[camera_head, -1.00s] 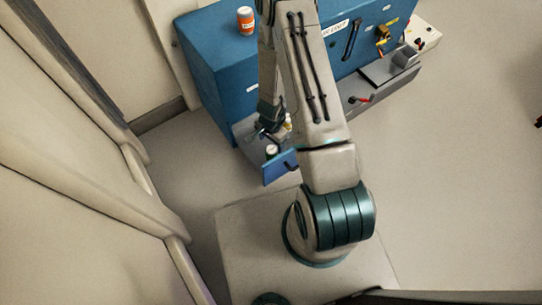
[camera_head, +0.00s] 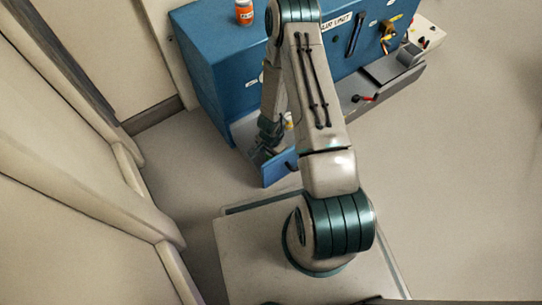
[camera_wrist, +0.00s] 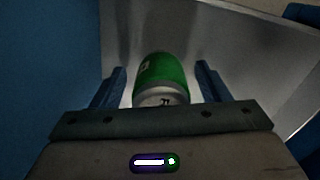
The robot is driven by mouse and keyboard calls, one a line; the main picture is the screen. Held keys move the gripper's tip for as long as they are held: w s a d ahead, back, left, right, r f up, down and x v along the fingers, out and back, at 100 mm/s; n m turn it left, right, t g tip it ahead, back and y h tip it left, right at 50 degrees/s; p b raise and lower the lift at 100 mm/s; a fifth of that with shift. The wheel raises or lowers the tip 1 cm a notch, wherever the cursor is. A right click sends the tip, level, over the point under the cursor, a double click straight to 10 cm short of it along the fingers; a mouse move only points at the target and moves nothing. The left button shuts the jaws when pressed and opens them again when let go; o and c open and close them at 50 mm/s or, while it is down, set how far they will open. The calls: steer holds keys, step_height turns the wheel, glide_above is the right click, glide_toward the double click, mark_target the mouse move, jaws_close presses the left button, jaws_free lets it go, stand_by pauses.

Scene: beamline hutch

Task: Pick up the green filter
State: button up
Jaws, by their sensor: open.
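The green filter (camera_wrist: 162,72) is a green cylinder with a pale end that bears a dark letter. In the wrist view it lies between the two blue fingers of my gripper (camera_wrist: 162,88), which are open, with a gap visible on each side. In the head view my gripper (camera_head: 266,148) reaches down into the open drawer (camera_head: 281,170) of the blue cabinet. The filter is hidden behind my arm in that view.
The blue cabinet (camera_head: 215,70) stands behind the drawer, with an orange-labelled bottle (camera_head: 244,12) on top. A small pale and yellow item (camera_head: 289,120) shows in the drawer beside my arm. A grey tray with tools (camera_head: 385,85) is at right. Open floor lies to the right.

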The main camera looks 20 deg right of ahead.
steer(key=c, duration=1.2)
steer(key=shift+o, duration=0.2)
steer(key=shift+r+p, duration=2.8)
steer(key=shift+r, duration=2.25)
